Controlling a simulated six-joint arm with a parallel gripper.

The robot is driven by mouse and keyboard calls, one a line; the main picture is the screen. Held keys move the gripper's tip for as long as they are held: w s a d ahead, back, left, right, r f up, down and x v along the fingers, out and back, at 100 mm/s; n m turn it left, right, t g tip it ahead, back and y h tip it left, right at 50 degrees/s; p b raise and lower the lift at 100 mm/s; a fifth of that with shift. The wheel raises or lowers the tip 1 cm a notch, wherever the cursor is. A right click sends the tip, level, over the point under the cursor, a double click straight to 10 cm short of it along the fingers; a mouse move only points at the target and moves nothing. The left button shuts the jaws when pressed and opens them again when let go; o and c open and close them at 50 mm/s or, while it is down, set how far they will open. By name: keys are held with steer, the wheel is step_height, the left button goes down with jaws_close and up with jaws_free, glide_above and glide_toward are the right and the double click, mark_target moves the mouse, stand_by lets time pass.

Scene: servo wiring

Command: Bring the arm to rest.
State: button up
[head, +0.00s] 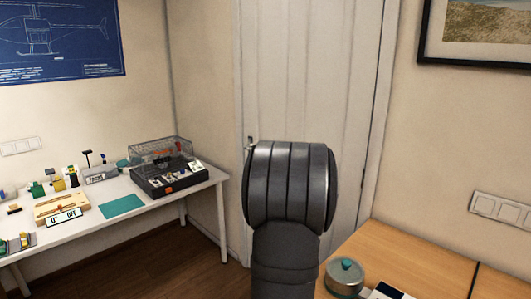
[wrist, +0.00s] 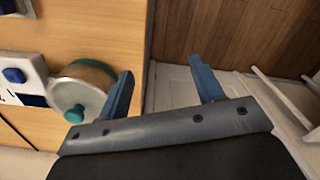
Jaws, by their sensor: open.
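My gripper (wrist: 166,88) shows in the wrist view, with its two blue fingers spread apart and nothing between them. It points toward a wooden table edge and the floor beyond. In the head view a dark, ribbed link of my arm stands upright in the middle, in front of a white door. The fingers are not visible in the head view.
A white workbench (head: 105,228) on the left carries a black caged box (head: 168,178), a teal mat (head: 122,206) and several small parts.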

steer(key=w+a+f+n, duration=0.1)
steer(key=w+a, duration=0.3)
steer(key=a, duration=0.3)
steer(key=shift+a+f, duration=0.35)
steer(key=shift+f, duration=0.05)
steer(key=shift+w, duration=0.1)
steer(key=s+d+r+m, duration=0.1)
steer(key=s+d+r, duration=0.1)
steer(key=s+d, duration=0.4)
steer(key=s+d+r+m, duration=0.1)
steer(key=s+d+r, duration=0.1)
steer(key=s+d, duration=0.4)
steer(key=shift+s+d, duration=0.15)
steer(key=shift+d, duration=2.15)
steer(key=shift+f, duration=0.1)
